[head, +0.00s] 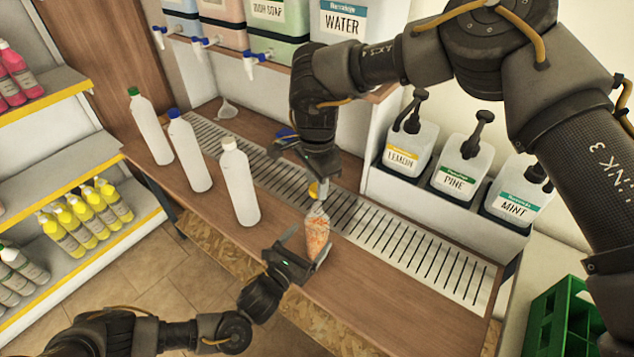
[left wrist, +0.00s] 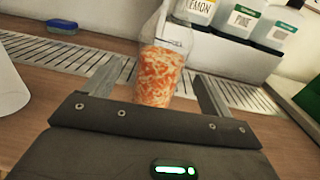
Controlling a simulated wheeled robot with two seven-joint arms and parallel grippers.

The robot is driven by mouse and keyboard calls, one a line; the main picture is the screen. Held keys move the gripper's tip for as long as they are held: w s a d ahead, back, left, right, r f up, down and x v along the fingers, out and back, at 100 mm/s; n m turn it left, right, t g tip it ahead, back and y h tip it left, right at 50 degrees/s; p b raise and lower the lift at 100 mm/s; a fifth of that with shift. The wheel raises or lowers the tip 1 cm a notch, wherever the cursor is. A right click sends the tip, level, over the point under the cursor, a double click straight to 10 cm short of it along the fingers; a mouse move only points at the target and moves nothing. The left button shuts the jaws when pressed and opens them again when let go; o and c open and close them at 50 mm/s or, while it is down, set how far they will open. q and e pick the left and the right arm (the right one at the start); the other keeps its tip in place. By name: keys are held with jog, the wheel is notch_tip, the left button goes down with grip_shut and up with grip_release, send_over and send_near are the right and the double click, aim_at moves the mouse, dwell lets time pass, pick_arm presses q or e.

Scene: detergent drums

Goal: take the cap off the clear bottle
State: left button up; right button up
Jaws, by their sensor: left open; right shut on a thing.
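The clear bottle (head: 317,236), with orange and white contents, stands upright on the wooden counter near the slotted drain strip. It also shows in the left wrist view (left wrist: 160,75), where its top is out of frame. My left gripper (head: 305,250) is open, with one finger on each side of the bottle's lower body; a gap shows beside the fingers. My right gripper (head: 318,186) points down at the bottle's top and is shut on a small yellow piece (head: 313,190), seemingly the cap. I cannot tell whether it still touches the neck.
Three white bottles, with green (head: 150,125), blue (head: 190,150) and white (head: 240,180) caps, stand left on the counter. A funnel (head: 228,109) and a blue sponge (left wrist: 62,27) lie behind. Pump jugs (head: 462,165) stand at right. The drain strip (head: 420,250) is clear at right.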

pick_arm(q)
jog(key=v, duration=0.5)
jog(key=shift+s+a, duration=0.15)
jog(key=shift+s, duration=0.15)
